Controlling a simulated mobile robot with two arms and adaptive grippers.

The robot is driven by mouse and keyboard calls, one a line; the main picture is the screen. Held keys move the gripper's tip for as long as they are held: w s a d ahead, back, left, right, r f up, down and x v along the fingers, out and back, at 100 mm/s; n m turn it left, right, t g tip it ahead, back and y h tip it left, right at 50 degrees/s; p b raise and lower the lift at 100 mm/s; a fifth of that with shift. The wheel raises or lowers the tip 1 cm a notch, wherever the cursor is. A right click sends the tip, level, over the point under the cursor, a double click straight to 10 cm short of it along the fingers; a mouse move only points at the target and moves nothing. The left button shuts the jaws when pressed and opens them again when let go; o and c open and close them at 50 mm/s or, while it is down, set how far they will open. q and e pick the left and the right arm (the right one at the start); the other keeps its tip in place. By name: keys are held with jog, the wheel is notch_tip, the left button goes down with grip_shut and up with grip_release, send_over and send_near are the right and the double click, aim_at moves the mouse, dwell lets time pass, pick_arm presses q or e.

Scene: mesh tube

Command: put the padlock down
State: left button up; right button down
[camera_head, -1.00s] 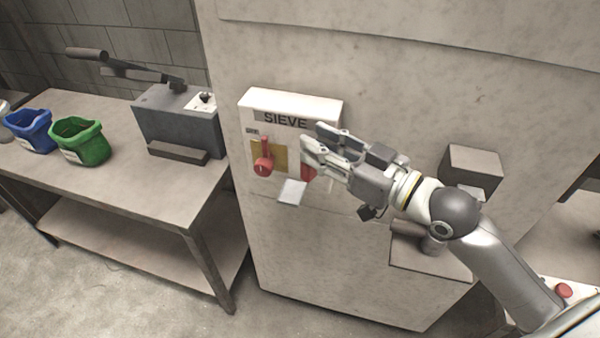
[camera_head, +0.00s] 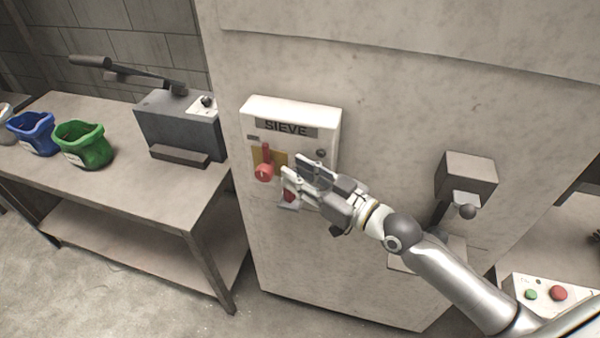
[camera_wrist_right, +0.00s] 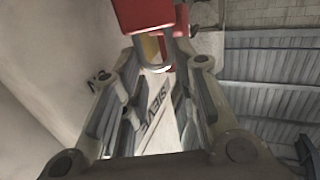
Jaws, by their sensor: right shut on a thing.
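The padlock has a red body (camera_wrist_right: 145,14) that shows at the top of the right wrist view. In the head view only a small red part of it (camera_head: 289,196) shows below the fingers. My right gripper (camera_head: 291,172) is shut on the padlock, in front of the white SIEVE switch box (camera_head: 325,116). A red rotary switch (camera_head: 264,171) on a yellow plate is on the box, just left of the fingertips. A pale tag (camera_head: 288,207) hangs below the fingers. The fingers hide part of the box front. My left gripper is not in view.
The box is on a large grey cabinet (camera_head: 380,110). A grey block with a knob (camera_head: 467,172) juts out at right. At left, a table (camera_head: 120,184) holds a green bin (camera_head: 84,146), a blue bin (camera_head: 34,134) and a lever press (camera_head: 180,125). Bare tabletop lies in front of them.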

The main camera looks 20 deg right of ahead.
jog(key=shift+f, duration=0.15)
jog(key=c, duration=1.4)
grip_release()
jog(key=shift+r, duration=0.2)
jog(key=shift+b+v, duration=1.8)
jog(key=shift+v, duration=4.15)
